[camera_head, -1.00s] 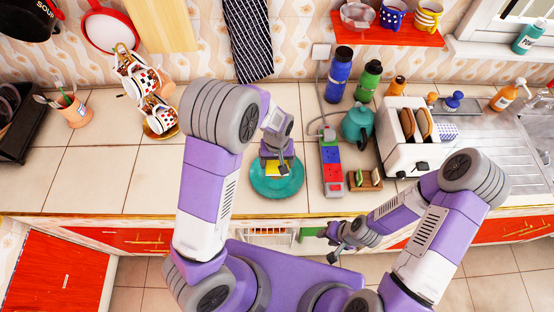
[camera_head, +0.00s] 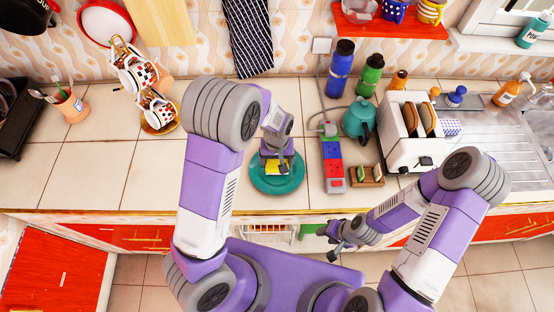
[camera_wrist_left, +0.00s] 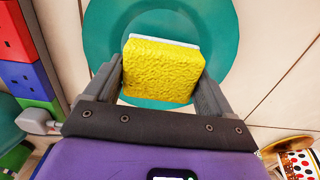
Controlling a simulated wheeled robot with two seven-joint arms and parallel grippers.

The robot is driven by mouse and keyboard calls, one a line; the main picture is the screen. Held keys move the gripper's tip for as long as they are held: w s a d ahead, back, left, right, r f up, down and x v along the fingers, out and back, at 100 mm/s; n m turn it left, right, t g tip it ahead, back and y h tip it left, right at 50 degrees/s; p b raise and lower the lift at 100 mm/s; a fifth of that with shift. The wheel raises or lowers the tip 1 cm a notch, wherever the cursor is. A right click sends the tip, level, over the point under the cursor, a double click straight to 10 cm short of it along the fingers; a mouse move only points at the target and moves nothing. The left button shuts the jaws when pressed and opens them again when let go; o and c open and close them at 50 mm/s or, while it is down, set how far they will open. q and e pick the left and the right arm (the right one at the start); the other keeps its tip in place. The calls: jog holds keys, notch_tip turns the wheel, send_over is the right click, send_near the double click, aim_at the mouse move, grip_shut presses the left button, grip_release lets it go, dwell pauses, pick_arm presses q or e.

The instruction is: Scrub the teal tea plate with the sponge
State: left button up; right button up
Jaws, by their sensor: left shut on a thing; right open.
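The teal tea plate (camera_head: 278,186) lies on the tiled counter near its front edge; it also shows in the left wrist view (camera_wrist_left: 220,30). My left gripper (camera_head: 275,164) is over the plate and shut on the yellow sponge (camera_wrist_left: 162,72), which has a white layer on one side. The sponge (camera_head: 272,169) is over the plate's middle; I cannot tell whether it touches the surface. My right gripper (camera_head: 335,241) is open and empty, low in front of the counter's front edge.
A multicoloured power strip (camera_head: 332,160) and a small wooden holder (camera_head: 366,176) stand right of the plate, with a teal kettle (camera_head: 358,122) and a white toaster (camera_head: 406,150) behind. A cup rack (camera_head: 145,85) stands at the left. The counter left of the plate is clear.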

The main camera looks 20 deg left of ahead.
pick_arm(q)
jog(key=shift+f+b, duration=0.9)
jog(key=shift+f, duration=0.4)
